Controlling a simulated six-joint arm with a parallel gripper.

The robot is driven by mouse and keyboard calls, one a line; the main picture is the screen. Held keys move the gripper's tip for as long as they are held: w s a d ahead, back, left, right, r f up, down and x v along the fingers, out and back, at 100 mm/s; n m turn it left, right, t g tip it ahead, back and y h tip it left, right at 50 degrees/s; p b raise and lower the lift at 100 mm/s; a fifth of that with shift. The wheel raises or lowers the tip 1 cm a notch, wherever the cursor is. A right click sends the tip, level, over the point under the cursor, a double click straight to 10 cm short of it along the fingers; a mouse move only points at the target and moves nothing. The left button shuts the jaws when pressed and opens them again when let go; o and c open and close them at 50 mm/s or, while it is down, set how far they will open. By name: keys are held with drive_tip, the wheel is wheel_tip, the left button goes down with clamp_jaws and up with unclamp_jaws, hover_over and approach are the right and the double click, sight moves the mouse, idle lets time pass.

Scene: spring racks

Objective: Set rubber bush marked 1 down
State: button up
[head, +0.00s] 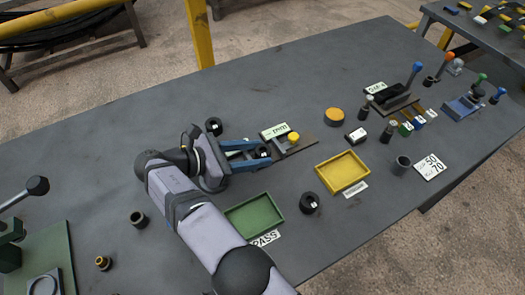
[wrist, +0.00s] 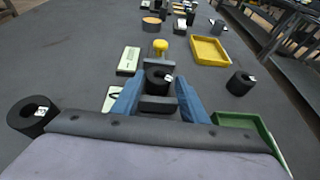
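My gripper (wrist: 158,76) has its two blue fingers either side of a black rubber bush (wrist: 156,77) and appears shut on it. A small white label shows on this bush, but its mark is too small to read. In the head view the bush (head: 262,152) sits between the fingertips, at the near end of a dark flat plate (head: 304,145) with a yellow-knobbed device. I cannot tell whether the bush touches anything below. A second labelled bush (wrist: 33,115) stands left of my gripper, and a third (wrist: 240,83) stands to the right.
A green tray (head: 232,224) by a PASS card and a yellow tray (head: 320,174) lie to the right. A white-faced box (head: 275,131) is beside the plate. An orange-topped round tin (head: 334,116) and several tools stand further back.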

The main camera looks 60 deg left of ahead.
sight(257, 153)
drive_tip(key=shift+v, duration=1.5)
drive_tip(key=shift+r, duration=0.1)
